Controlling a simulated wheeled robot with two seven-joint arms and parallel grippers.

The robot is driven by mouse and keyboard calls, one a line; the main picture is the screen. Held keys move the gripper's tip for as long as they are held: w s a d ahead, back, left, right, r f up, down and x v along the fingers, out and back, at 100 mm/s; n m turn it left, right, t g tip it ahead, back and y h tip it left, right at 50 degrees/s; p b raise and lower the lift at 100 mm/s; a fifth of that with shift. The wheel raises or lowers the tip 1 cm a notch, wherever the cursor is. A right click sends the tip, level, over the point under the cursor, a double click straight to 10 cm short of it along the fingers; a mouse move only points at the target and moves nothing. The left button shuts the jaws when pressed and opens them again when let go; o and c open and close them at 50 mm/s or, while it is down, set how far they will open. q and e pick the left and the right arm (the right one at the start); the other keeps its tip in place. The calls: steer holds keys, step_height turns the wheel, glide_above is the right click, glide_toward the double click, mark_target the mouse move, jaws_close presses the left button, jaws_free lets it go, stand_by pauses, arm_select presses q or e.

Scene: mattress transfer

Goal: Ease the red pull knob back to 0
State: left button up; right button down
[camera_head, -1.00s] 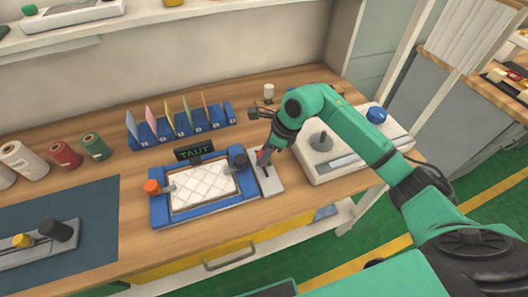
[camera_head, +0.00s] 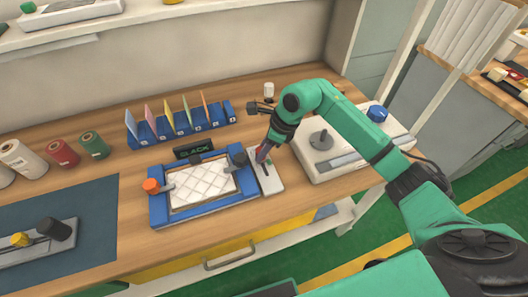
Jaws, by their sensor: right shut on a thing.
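My right gripper (camera_head: 264,157) is over the pale slide plate (camera_head: 270,183) at the right of the blue frame. It is shut on the red pull knob, which is mostly hidden by the fingers, and the scale marks cannot be read. The blue frame (camera_head: 158,212) holds a white quilted mattress (camera_head: 203,186). The small display (camera_head: 194,149) behind the frame shows green letters that seem to read SLACK. My left gripper is not in view.
An orange knob (camera_head: 151,186) and a dark knob (camera_head: 239,160) sit on the frame's sides. A white machine with a blue knob (camera_head: 377,113) stands to the right. A blue card rack (camera_head: 187,132) stands behind. Wood at the front is clear.

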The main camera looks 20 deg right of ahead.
steer(key=w+b, duration=0.2)
steer(key=w, duration=0.2)
steer(key=shift+w+a, duration=0.1)
steer(key=shift+a, duration=0.1)
steer(key=shift+d+r, duration=0.1)
steer(key=shift+r, duration=0.15)
steer(key=c, duration=0.5)
jaws_free()
steer(key=shift+w+f, duration=0.1)
steer(key=shift+f, duration=0.05)
steer(key=b+v, duration=0.2)
steer(key=v, duration=1.2)
steer(key=shift+r+b, duration=0.2)
steer(key=shift+b, duration=0.1)
steer(key=shift+d, duration=0.15)
